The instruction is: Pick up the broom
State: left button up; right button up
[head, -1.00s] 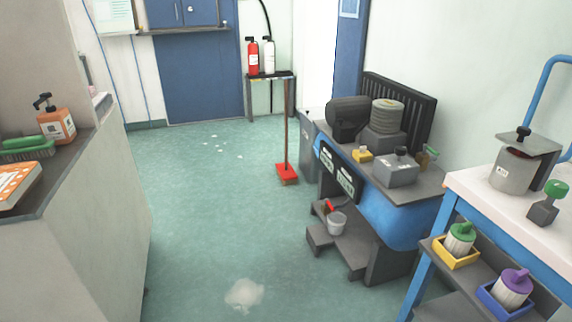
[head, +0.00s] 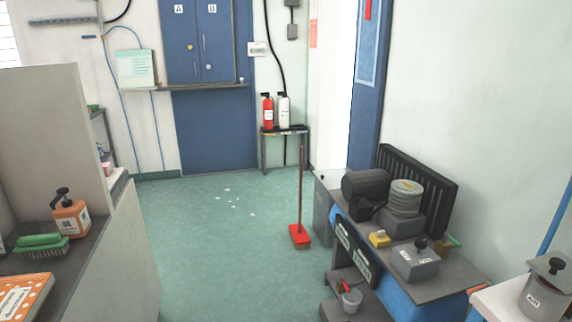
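The broom (head: 301,200) stands upright on the green floor in the head view, right of centre. It has a thin brown handle and a red head (head: 300,236) resting on the floor. It stands in front of the small stand with the extinguishers and beside a grey bin. Neither of my grippers shows in the view.
A blue machine bench (head: 385,262) stands right of the broom, with a grey bin (head: 324,215) at its far end. A stand (head: 286,131) holds red and white extinguishers. A counter (head: 85,262) runs along the left. The floor (head: 215,255) between is clear, with small white scraps farther back.

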aim_at(299, 234)
jog(key=i+u, duration=0.15)
jog(key=i, duration=2.1)
